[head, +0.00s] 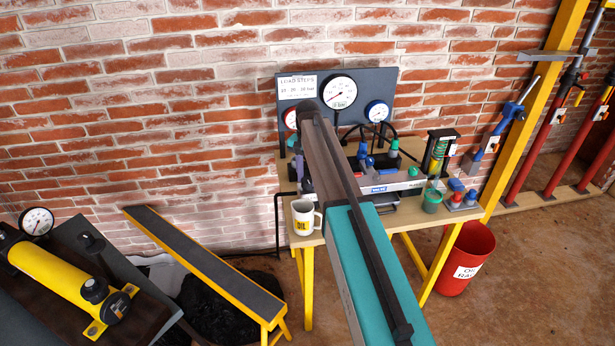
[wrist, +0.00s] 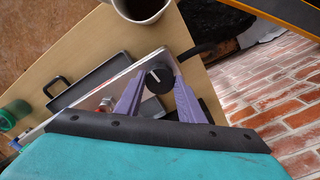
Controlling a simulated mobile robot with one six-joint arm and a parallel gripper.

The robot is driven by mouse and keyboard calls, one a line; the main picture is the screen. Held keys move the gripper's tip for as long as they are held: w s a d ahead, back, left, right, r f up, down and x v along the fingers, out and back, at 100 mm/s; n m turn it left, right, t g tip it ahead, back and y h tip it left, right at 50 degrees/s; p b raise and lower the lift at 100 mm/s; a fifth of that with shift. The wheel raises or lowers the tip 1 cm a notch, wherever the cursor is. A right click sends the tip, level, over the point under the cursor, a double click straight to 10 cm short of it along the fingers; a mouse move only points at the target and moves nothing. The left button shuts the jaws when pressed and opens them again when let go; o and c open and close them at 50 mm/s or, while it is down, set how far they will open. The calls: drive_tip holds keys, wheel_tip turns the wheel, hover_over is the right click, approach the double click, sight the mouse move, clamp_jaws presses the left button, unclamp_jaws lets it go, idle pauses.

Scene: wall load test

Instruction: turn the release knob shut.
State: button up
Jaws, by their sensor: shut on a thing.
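The release knob (wrist: 156,80) is round and black with a pale pointer line, on the grey metal body (wrist: 150,62) of the pump unit in the wrist view. My gripper (wrist: 159,76) has its two purple fingers on either side of the knob, shut on it. In the head view the knob and fingertips are hidden behind my arm. There the pump unit (head: 408,182) shows on the wooden bench, right of my arm.
A white mug (head: 303,217) stands close by at the bench's front left; its rim shows in the wrist view (wrist: 140,6). A gauge board (head: 375,87) stands behind. A green jar (head: 432,202) is at the right. A red bin (head: 467,258) stands on the floor.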

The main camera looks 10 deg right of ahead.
sight(307, 180)
drive_tip(key=shift+m, duration=0.6)
drive_tip(key=o, duration=1)
drive_tip(key=shift+o, duration=0.2)
drive_tip(key=shift+r, duration=0.1)
wheel_tip(307, 180, up, 14)
drive_tip(key=b, duration=0.2)
drive_tip(key=shift+b, duration=0.3)
drive_tip(key=shift+f, duration=0.2)
